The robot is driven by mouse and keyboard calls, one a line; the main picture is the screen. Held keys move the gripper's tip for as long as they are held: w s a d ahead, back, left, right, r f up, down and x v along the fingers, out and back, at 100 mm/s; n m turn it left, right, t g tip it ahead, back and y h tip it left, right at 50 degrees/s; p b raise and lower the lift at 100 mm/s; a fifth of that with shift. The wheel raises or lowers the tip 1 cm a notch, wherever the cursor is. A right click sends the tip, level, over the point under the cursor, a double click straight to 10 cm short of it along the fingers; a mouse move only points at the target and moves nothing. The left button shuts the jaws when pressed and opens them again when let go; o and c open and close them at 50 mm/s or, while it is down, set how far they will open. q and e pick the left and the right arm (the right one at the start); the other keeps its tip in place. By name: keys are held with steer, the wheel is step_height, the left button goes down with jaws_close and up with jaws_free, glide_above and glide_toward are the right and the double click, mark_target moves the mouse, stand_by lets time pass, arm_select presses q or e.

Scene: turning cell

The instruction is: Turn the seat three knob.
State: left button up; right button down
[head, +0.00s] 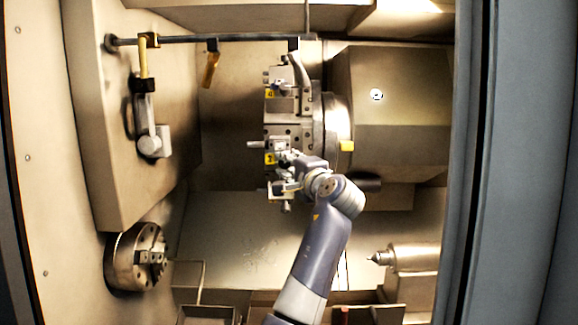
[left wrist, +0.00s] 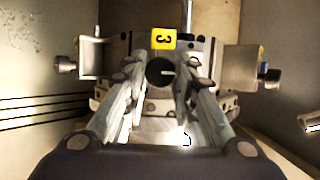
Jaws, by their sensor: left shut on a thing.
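The seat three knob (left wrist: 160,70) is a round dark knob with a pale line on its face. It sits just below a yellow label marked 3 (left wrist: 164,38) in the left wrist view. My left gripper (left wrist: 158,84) has one finger on each side of the knob and is shut on it. In the head view my left gripper (head: 290,168) reaches up to the lower front part of the tool turret (head: 288,130), beside the lower yellow label (head: 271,158). The knob itself is hidden there by the gripper. My right gripper is in neither view.
Tool holders stick out of the turret, at left (left wrist: 90,58) and right (left wrist: 240,68) of the gripper. A chuck (head: 135,260) is at the lower left, a pointed tailstock (head: 410,260) at the lower right. A jointed arm (head: 148,115) hangs at the upper left.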

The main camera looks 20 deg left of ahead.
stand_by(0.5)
arm_select(q)
steer(key=o, duration=1.1)
steer(key=shift+c, duration=0.2)
